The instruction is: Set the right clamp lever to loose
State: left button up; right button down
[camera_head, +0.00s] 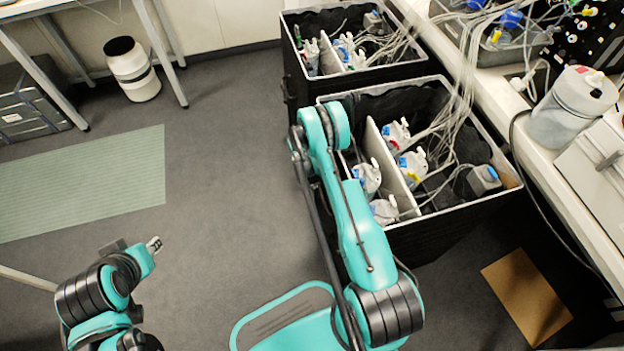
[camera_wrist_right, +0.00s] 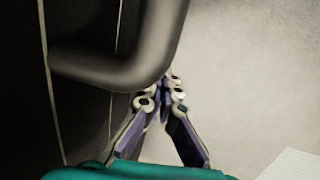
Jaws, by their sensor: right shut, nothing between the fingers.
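A thick dark curved bar (camera_wrist_right: 125,60), which looks like the clamp lever, crosses the upper left of the right wrist view. It stands against a dark panel. My right gripper (camera_wrist_right: 170,82) is shut and empty. Its fingertips overlap the bar's lower right edge in the picture; I cannot tell whether they touch it. In the head view my right arm reaches up to the left side of the nearer black bin, and the lever does not show clearly there. A small metallic tip of my left gripper (camera_head: 154,243) shows at the lower left; its opening is unclear.
Two black bins, the farther one (camera_head: 285,70) and the nearer one (camera_head: 500,180), hold bottles and tubing. A bench (camera_head: 545,170) with a large bottle (camera_head: 572,108) runs along the right. Open grey floor (camera_head: 225,190) lies left of the bins.

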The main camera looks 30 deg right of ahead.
pick_arm(q)
jog(key=shift+f, duration=0.3)
pick_arm(e)
jog(key=shift+d+f, duration=0.15)
jog(key=shift+f, duration=0.4)
